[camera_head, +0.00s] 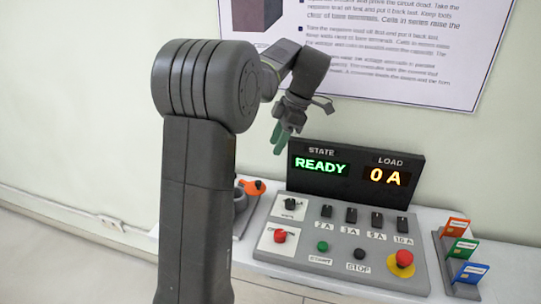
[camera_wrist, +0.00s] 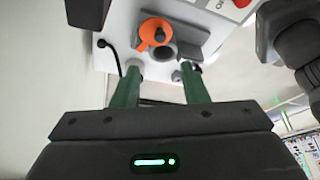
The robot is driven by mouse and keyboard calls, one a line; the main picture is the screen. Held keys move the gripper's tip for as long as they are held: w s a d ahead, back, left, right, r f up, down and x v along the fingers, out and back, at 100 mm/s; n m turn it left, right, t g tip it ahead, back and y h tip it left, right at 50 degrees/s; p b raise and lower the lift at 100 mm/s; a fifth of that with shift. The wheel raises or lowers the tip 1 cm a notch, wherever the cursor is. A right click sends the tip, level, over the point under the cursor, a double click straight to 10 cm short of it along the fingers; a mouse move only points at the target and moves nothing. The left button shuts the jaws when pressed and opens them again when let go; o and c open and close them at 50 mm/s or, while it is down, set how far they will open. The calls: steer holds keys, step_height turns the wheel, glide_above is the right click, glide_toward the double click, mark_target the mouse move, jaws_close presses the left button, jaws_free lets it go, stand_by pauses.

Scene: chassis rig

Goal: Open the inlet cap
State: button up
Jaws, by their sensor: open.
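An orange cap (camera_wrist: 152,33) with a small tab shows near the top of the wrist view, beside the round mouth of a grey socket (camera_wrist: 163,54). I cannot tell whether the cap still covers any part of that mouth. In the head view the orange cap (camera_head: 252,187) shows beside my arm, low at the left of the control panel; my arm hides part of its mount. My gripper (camera_head: 281,139) is up in the air above the bench, in front of the wall. In the wrist view its green fingers (camera_wrist: 160,72) are apart with nothing between them.
A control panel (camera_head: 338,236) with knobs, switches and buttons fills the bench middle. Behind it a display (camera_head: 352,172) reads READY and 0 A. Coloured cards (camera_head: 463,250) stand at the right. A poster (camera_head: 375,50) hangs on the wall. A dark cable (camera_wrist: 110,52) runs left of the socket.

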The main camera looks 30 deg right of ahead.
mark_target(252, 189)
steer(key=shift+s+d+r, duration=0.1)
steer(key=shift+d+r, duration=0.15)
steer(key=shift+r, duration=0.45)
